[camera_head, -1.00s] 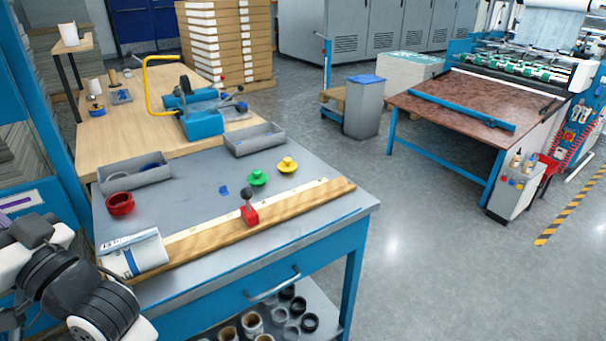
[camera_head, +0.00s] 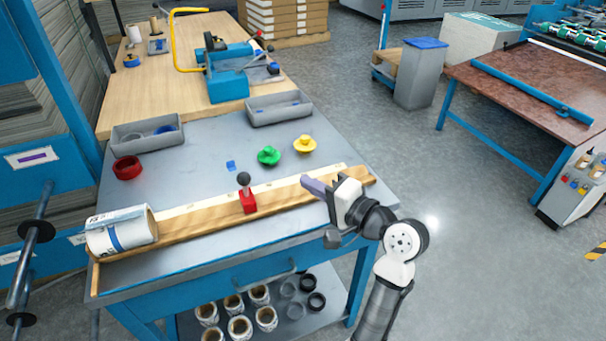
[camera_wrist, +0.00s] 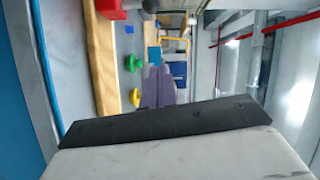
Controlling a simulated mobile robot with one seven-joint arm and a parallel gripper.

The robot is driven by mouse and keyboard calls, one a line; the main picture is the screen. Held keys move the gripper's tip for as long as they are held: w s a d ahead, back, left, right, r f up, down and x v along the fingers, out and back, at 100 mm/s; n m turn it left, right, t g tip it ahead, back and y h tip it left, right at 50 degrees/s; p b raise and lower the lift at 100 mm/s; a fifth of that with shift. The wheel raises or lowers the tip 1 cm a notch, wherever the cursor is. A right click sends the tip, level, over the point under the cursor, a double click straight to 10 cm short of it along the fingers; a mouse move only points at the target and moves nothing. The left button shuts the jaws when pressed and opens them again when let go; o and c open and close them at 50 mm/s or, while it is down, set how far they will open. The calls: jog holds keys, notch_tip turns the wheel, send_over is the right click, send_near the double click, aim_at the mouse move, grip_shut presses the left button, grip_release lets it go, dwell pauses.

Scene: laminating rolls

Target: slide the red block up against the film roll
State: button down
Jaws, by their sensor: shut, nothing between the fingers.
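The red block (camera_head: 249,201), with a dark ball knob on top, sits on the wooden rail (camera_head: 205,228) near its middle. The film roll (camera_head: 119,231), white with a blue band, lies at the rail's left end, with a clear gap between it and the block. My gripper (camera_head: 308,182) is shut and empty, above the right part of the rail, to the right of the block and apart from it. In the wrist view the closed purple-grey fingers (camera_wrist: 159,88) show, and the red block (camera_wrist: 110,8) is partly cut off at the top.
A red ring (camera_head: 127,168), a green knob (camera_head: 268,156), a yellow knob (camera_head: 304,144) and a small blue piece (camera_head: 231,165) lie behind the rail. Two grey trays stand farther back. The rail between roll and block looks clear.

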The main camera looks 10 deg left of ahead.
aim_at(246, 190)
jog(key=a, duration=0.3)
jog(key=w+a+p, duration=0.1)
jog(key=a, duration=0.2)
jog(key=w+a+f+p, duration=0.1)
jog(key=a, duration=0.3)
jog(key=shift+w, duration=0.25)
jog(key=shift+s+a+p, duration=0.3)
jog(key=shift+s+a, duration=0.05)
jog(key=shift+a, duration=0.05)
jog(key=shift+a, duration=0.1)
